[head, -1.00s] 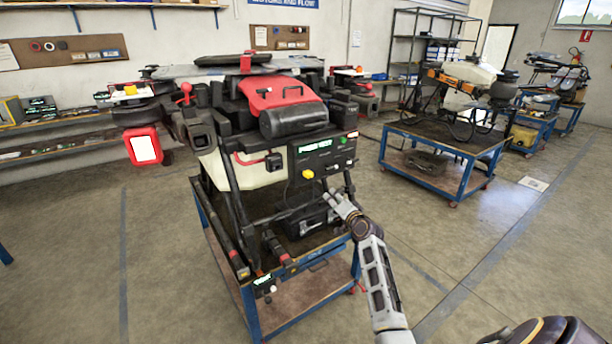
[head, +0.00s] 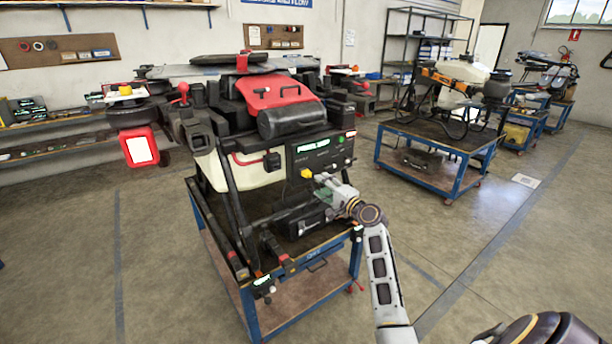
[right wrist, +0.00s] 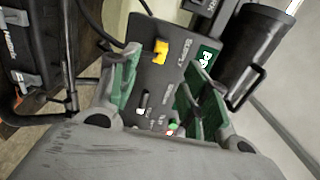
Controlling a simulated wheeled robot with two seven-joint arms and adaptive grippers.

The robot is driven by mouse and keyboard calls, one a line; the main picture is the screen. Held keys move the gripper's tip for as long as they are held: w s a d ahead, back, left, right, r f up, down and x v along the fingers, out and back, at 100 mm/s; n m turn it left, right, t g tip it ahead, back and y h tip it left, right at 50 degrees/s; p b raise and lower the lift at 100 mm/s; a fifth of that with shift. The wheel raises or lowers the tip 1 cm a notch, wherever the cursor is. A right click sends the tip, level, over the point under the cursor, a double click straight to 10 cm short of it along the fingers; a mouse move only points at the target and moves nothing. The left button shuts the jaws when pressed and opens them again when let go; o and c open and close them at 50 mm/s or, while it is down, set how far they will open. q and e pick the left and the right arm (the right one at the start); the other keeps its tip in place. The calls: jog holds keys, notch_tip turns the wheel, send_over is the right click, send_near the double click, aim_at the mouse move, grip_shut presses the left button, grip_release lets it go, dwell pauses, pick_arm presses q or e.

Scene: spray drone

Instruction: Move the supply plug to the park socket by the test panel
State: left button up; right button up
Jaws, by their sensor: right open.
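The dark test panel (head: 322,154) with a green-lit display sits on the front right of the drone. A small yellow piece (head: 307,173) stands out at its lower left edge; it also shows in the right wrist view (right wrist: 160,50). I cannot tell whether it is the supply plug. A black connector (head: 272,161) with a red cable is left of the panel. I cannot make out the park socket. My right gripper (head: 326,187) is open just in front of the panel. In the right wrist view the green-padded fingers (right wrist: 168,65) frame the yellow piece, with nothing clasped. My left gripper is out of view.
The drone stands on a blue-framed cart (head: 300,306). A black cylinder (right wrist: 250,50) lies close to the right finger in the right wrist view. A second cart (head: 424,172) stands behind right. The floor between the carts is clear.

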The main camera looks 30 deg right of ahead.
aim_at(309, 176)
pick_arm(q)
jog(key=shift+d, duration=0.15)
pick_arm(e)
jog(key=w+b, duration=0.1)
jog(key=w, duration=0.4)
jog(key=shift+a, duration=0.15)
jog(key=shift+w, duration=0.4)
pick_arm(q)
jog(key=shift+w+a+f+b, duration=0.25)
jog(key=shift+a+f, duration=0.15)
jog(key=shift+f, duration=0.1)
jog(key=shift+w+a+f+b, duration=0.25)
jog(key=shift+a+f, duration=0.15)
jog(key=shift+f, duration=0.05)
pick_arm(e)
jog(key=shift+w+a, duration=0.15)
jog(key=shift+w, duration=1.45)
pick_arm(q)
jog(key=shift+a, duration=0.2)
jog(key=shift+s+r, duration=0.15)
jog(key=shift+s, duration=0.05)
